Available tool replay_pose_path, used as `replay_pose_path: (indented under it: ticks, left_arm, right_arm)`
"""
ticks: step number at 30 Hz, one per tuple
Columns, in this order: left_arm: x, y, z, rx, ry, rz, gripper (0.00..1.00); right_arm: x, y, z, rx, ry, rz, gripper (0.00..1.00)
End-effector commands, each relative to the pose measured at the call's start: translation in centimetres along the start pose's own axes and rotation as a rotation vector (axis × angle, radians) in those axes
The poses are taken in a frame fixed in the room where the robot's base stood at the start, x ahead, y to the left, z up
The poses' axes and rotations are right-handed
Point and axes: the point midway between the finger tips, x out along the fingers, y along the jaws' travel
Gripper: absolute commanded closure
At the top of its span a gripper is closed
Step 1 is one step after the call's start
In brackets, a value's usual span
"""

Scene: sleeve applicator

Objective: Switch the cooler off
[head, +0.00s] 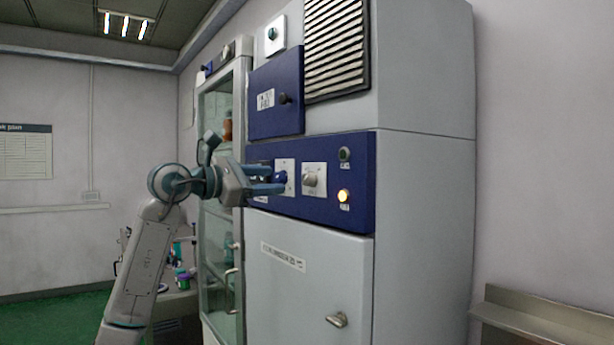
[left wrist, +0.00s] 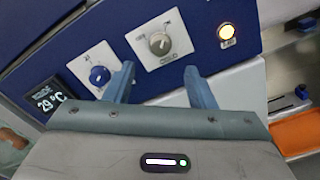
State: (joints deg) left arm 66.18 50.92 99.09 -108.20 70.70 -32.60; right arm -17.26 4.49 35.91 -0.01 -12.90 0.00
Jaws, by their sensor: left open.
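The cooler is a tall grey cabinet (head: 425,210) with a blue control panel (head: 361,190). On the panel are a blue knob (left wrist: 99,75) on a white plate and a grey knob (left wrist: 159,43) on another white plate; the grey knob also shows in the head view (head: 310,181). An amber lamp (left wrist: 226,31) is lit to the right of the grey knob. My left gripper (head: 283,180) is open and empty in front of the panel, near the blue knob. In the left wrist view its fingers (left wrist: 158,78) point at the panel below the grey knob. My right gripper is not in view.
A display (left wrist: 45,98) reads 29 °C left of the blue knob. A dark round lamp or button (head: 345,154) sits above the lit lamp (head: 343,195). A glass-door cabinet (head: 208,300) stands left. A metal bench (head: 545,318) is at the right.

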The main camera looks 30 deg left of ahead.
Motion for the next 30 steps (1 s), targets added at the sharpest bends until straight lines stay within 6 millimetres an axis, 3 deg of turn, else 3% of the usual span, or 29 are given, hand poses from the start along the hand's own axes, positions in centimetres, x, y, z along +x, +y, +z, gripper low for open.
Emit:
replay_pose_path:
  ticks: [6,12,18,26,30]
  left_arm:
    - [4.3,0.1,0.5,-0.006,-0.004,-0.005,0.50]
    - [7.3,0.1,0.4,-0.006,-0.003,-0.005,0.50]
    - [8.6,-0.1,0.1,-0.005,-0.003,-0.003,0.50]
    - [8.7,-0.1,0.0,-0.004,-0.002,-0.002,0.50]
    - [8.7,-0.1,0.0,-0.004,-0.002,-0.003,0.75]
  right_arm:
    - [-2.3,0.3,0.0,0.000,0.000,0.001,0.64]
    - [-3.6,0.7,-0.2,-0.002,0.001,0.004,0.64]
    - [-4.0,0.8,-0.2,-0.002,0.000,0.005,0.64]
    - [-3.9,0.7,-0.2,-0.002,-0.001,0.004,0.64]
    - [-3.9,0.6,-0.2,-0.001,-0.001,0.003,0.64]
